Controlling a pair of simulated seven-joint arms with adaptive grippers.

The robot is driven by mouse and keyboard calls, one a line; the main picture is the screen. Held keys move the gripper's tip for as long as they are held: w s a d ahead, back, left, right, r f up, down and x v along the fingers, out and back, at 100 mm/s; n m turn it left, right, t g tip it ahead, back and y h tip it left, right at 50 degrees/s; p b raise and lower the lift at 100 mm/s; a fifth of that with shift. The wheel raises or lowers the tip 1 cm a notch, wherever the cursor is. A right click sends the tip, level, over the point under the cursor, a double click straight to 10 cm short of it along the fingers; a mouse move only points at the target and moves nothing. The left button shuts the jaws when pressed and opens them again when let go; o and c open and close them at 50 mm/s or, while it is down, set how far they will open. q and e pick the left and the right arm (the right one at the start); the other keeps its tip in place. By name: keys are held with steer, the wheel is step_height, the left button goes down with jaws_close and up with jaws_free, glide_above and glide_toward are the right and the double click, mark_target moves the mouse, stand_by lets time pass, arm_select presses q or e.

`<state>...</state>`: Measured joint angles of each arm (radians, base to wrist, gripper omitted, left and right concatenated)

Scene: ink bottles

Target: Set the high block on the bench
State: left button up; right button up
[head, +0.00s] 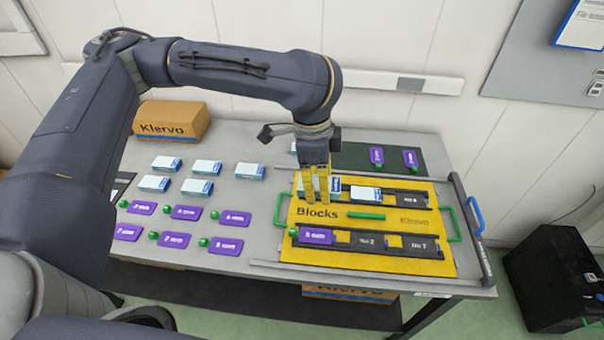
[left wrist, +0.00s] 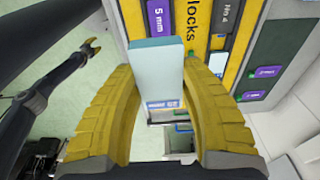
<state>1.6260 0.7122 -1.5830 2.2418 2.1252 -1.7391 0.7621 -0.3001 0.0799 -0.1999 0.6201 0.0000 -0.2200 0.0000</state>
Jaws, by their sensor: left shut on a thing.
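My left gripper (head: 322,198) is over the back left part of the yellow block case (head: 415,213). Its yellow fingers are shut on a pale blue and white block (head: 331,184). The same block shows between both fingers in the left wrist view (left wrist: 157,75). How far it is from the case's slot is hard to tell. Several similar blocks (head: 206,167) stand on the grey bench (head: 255,205) to the left. Another block (head: 366,193) sits in the case's back row. My right gripper (left wrist: 90,49) shows small in the left wrist view; its jaws are unclear.
Purple labels (head: 186,212) with green knobs lie on the front left of the bench. A Klervo cardboard box (head: 170,121) stands at the back left. A dark mat (head: 350,158) with two purple labels lies behind the case. A handled rail (head: 470,230) borders the case on the right.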

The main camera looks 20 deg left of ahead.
arm_select(q)
steer(key=w+a+n, duration=0.3)
steer(key=w+n, duration=0.1)
steer(key=w, duration=0.7)
steer(key=n+t+y, duration=0.1)
steer(key=n+y, duration=0.1)
steer(key=n, duration=1.2)
glide_above(267, 147)
steer(key=f, duration=0.1)
step_height(267, 147, down, 19)
steer(key=shift+s+f, duration=0.15)
steer(key=shift+f, duration=0.05)
steer(key=shift+f, duration=0.2)
steer(key=o, duration=1.2)
steer(key=shift+o, duration=0.2)
